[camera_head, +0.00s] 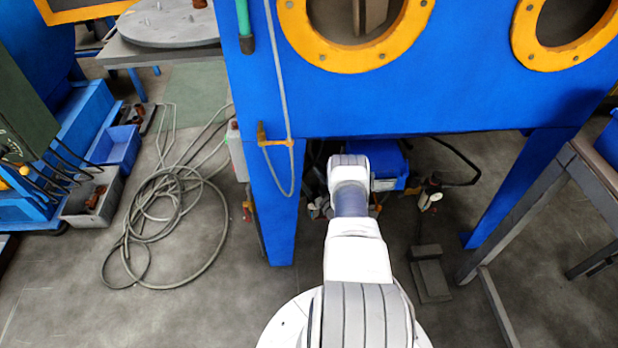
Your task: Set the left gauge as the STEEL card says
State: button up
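My white and grey arm reaches forward from the bottom middle toward the lower front of the blue blasting cabinet (420,100). Its far visible part ends in front of the opening below the cabinet. No fingers show, so my gripper is not in view. I cannot make out the STEEL card or a clearly readable gauge. A small pale round fitting (436,197) sits under the cabinet to the right of my arm; I cannot tell whether it is a gauge.
The cabinet has orange-rimmed ports (544,52) and blue legs (274,215). A blue box (390,165) and a foot pedal (430,275) lie beneath. A coiled hose (150,225) covers floor at left. A table frame (590,190) stands at right.

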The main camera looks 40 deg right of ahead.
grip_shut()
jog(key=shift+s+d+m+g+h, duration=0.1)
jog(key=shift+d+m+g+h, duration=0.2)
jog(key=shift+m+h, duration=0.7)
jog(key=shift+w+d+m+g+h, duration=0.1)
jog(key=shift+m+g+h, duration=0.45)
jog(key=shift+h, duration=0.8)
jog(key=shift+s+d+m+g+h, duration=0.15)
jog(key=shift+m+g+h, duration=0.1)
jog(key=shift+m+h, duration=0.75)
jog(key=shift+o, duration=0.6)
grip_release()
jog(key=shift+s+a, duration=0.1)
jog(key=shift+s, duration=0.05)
